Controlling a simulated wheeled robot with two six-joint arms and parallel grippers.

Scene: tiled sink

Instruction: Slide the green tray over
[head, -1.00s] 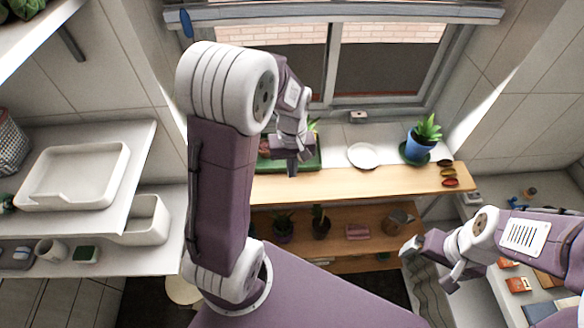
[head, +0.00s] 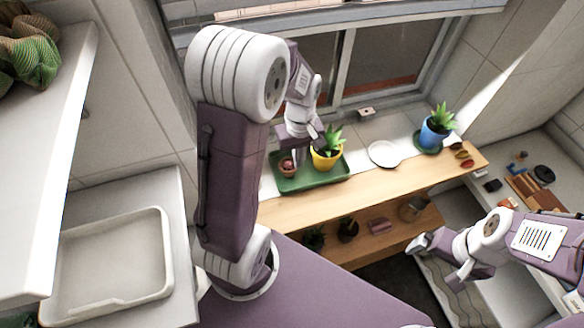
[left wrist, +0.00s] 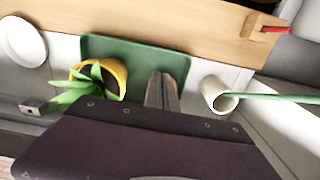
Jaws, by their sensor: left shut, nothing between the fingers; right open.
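My left gripper (head: 318,140) is shut and empty, low by the tray's window side, beside the yellow pot. In the left wrist view, its fingers (left wrist: 162,92) overlap the green tray (left wrist: 135,48), with the yellow pot (left wrist: 118,75) to the left. Contact with the tray cannot be told. My right gripper (head: 437,262) is open and empty at the lower right, away from the tray.
A white plate (head: 383,154) and a blue potted plant (head: 435,130) stand right of the tray. Small coloured items (head: 462,155) lie at the shelf's right end. In the left wrist view, a white cup (left wrist: 218,95) stands close to the fingers. Bare shelf lies in front.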

